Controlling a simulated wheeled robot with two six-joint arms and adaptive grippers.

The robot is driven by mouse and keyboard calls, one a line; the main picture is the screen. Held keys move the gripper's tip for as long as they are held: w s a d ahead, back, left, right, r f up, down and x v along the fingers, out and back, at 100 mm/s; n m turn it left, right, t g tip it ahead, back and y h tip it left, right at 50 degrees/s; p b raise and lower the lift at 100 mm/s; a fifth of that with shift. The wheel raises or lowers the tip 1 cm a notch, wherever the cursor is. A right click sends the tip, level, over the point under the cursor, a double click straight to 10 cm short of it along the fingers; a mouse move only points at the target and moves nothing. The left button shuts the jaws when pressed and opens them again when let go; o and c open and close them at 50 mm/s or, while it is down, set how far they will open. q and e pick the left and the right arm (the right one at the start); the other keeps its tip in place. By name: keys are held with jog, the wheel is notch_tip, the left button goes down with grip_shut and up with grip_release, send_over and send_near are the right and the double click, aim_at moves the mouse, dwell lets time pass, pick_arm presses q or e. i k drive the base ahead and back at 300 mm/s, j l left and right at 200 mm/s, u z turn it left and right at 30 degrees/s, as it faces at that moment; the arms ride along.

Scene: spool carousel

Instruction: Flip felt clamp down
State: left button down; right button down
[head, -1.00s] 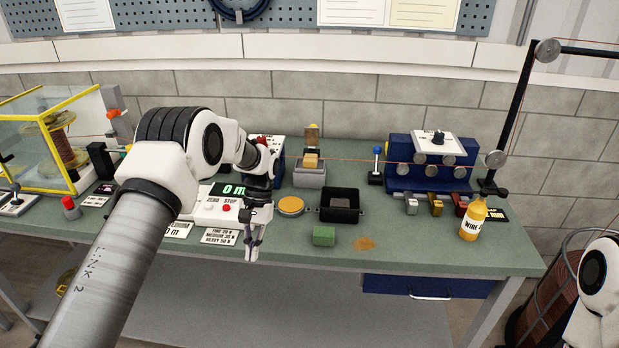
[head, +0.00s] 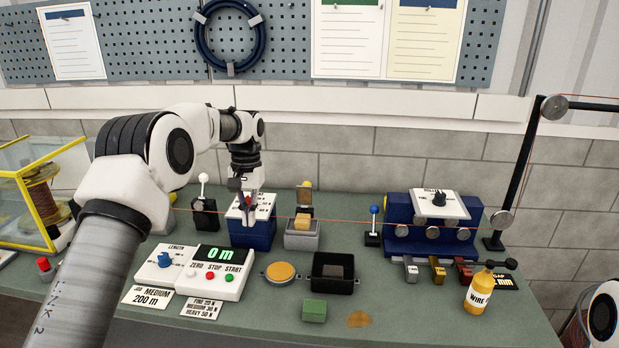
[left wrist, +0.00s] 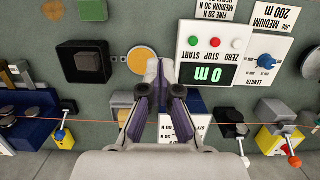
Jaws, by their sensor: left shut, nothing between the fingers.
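The felt clamp (head: 302,238) is a small grey block with a yellowish felt pad on top, standing right of the blue box at the back of the bench. Its brown flap (head: 304,195) stands upright behind the pad, and the thin red wire passes across it. In the left wrist view the clamp (left wrist: 119,113) is partly hidden beside a finger. My left gripper (head: 245,212) points down in front of the blue box, left of the clamp and apart from it. Its fingers (left wrist: 158,72) are shut and empty. My right gripper is out of view; only a white arm part shows at the lower right.
A white-topped blue box (head: 252,236) stands behind my left gripper. A white-knobbed lever (head: 203,212) is left of it, a blue-knobbed lever (head: 373,228) right of the clamp. The counter panel (head: 214,272), round yellow pad (head: 281,272) and black tray (head: 334,286) are in front.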

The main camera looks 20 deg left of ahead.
aim_at(304, 192)
jog(key=i, duration=1.2)
